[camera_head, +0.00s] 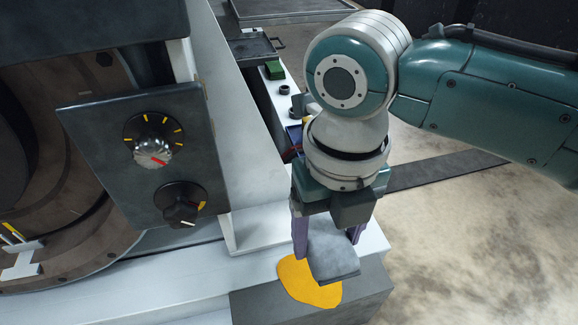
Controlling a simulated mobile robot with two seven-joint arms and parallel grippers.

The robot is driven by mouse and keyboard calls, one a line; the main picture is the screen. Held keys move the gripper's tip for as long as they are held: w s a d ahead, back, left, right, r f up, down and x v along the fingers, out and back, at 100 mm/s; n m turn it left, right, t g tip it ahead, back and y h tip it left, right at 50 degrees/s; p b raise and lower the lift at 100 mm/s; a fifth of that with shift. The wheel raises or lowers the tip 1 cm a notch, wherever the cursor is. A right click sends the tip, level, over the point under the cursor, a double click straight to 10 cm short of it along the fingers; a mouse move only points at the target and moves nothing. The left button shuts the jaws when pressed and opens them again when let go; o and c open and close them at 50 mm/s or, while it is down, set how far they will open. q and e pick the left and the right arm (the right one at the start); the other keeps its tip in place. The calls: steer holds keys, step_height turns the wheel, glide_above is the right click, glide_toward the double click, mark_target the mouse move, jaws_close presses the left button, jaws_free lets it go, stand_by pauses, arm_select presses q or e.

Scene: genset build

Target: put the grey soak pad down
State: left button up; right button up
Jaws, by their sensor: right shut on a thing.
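The grey soak pad (333,258) is a flat grey piece between the fingers of my right gripper (328,240). The gripper is shut on it and points down. The pad appears just over a yellow-orange patch (305,283) on top of a dark grey block (362,290). The pad covers part of the patch in this view. I cannot tell whether the pad touches the surface. My left gripper is not in view.
A dark control panel with a silver knob (152,152) and a black knob (181,206) stands at the left. A white frame (245,215) runs beside the block. A green block (273,70) and a dark tray (256,48) lie farther back. Open floor (470,240) is at the right.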

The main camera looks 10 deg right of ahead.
step_height(320, 180, down, 5)
steer(key=shift+w+f+b, duration=0.1)
steer(key=shift+f+b, duration=0.05)
steer(key=shift+b, duration=1.1)
step_height(320, 180, down, 4)
steer(key=b, duration=0.3)
steer(key=shift+f+b, duration=0.25)
steer(key=shift+b, duration=0.1)
steer(key=shift+r, duration=0.15)
steer(key=shift+f, duration=0.6)
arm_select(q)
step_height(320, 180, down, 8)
arm_select(e)
steer(key=o, duration=1.3)
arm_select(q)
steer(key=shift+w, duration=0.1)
